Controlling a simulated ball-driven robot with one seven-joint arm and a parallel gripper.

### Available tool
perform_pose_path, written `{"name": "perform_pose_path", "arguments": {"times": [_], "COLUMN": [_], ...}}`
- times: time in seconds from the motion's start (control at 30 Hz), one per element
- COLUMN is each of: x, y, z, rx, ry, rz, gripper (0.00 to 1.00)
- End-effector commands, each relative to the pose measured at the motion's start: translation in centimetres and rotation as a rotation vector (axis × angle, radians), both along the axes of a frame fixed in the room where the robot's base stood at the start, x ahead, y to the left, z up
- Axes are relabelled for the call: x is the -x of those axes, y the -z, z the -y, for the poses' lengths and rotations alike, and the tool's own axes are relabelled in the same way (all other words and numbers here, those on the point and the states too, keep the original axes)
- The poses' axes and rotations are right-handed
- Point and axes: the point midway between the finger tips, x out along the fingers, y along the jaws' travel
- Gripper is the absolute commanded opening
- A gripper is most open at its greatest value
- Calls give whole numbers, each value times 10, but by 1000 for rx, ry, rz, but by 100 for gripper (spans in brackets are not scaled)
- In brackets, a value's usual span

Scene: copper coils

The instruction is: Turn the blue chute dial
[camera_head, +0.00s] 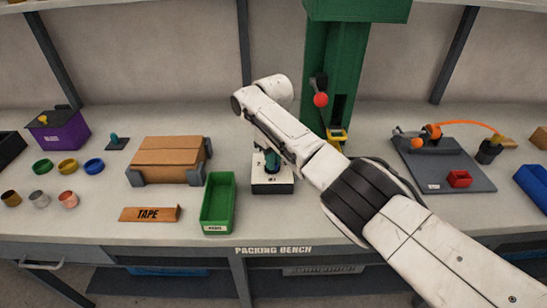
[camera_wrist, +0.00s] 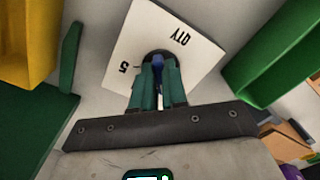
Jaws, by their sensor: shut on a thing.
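The dial's box (camera_head: 272,186) has a white top plate and stands on the bench in front of the green chute tower (camera_head: 316,50). In the wrist view the white plate (camera_wrist: 195,68) carries the marks "QTY" and "5" around a dark round hub. The blue dial (camera_wrist: 158,62) shows as a narrow blue strip between my fingers; the rest of it is hidden. My gripper (camera_wrist: 159,76) reaches down over the hub, its teal fingers shut on the blue dial. In the head view my gripper (camera_head: 271,161) is partly covered by my arm.
A green bin (camera_head: 217,203) stands just left of the dial box. A yellow tray (camera_head: 337,136) and a red-knobbed lever (camera_head: 320,99) are at the tower. A brown carton (camera_head: 168,160) is further left. A grey mat (camera_head: 443,170) with tools lies right.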

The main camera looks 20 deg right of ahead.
Motion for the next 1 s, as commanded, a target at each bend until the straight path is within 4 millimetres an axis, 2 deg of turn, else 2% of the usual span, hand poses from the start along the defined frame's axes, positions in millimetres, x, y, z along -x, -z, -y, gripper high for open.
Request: {"name": "perform_pose_path", "arguments": {"times": [0.43, 1.0], "x": [0, 0], "y": [-1, -1], "z": [-2, -2], "rx": [0, 0], "ry": [289, 363], "rz": [1, 3], "gripper": [0, 0]}}
